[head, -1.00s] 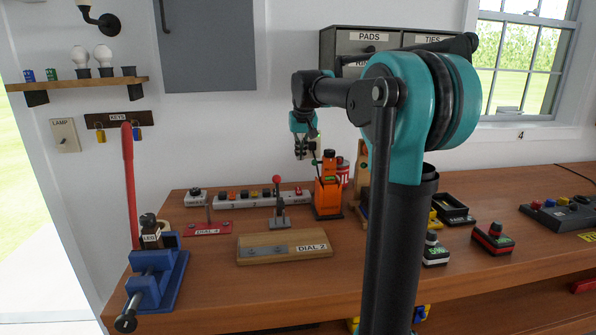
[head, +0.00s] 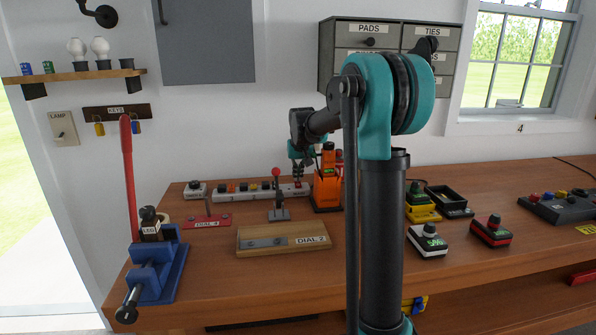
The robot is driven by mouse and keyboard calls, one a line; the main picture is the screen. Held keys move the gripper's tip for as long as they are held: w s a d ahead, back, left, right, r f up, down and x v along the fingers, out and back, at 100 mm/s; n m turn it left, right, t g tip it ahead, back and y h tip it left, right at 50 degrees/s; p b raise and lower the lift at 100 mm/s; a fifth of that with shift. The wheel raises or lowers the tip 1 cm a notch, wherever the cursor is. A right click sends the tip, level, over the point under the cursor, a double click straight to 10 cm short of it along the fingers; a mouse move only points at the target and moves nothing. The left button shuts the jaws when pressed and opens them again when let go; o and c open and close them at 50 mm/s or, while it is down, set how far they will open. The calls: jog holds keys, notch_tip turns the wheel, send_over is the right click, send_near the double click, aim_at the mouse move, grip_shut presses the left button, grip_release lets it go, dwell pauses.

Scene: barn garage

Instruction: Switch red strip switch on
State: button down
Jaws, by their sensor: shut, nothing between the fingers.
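The white power strip (head: 287,193) lies along the back of the workbench, left of centre in the head view. Several small coloured switches sit in a row on it. A reddish switch (head: 298,186) is at its right end, too small to tell on or off. My gripper (head: 300,172) points down just above this right end, small and partly merged with the things behind it. It is shut and empty. I cannot tell whether its tips touch the strip.
An orange device (head: 327,188) stands close to the right of my gripper. A red-knobbed lever (head: 278,196) stands in front of the strip, with the DIAL 2 board (head: 283,239) nearer. A blue vise (head: 155,270) is at the front left.

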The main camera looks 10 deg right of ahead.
dwell(0.3)
jog(key=shift+w+f+g, duration=0.3)
jog(key=shift+g, duration=0.2)
jog(key=shift+w+f+g, duration=0.2)
jog(key=shift+g, duration=0.55)
jog(key=shift+w+f+g, duration=0.15)
jog(key=shift+g, duration=0.6)
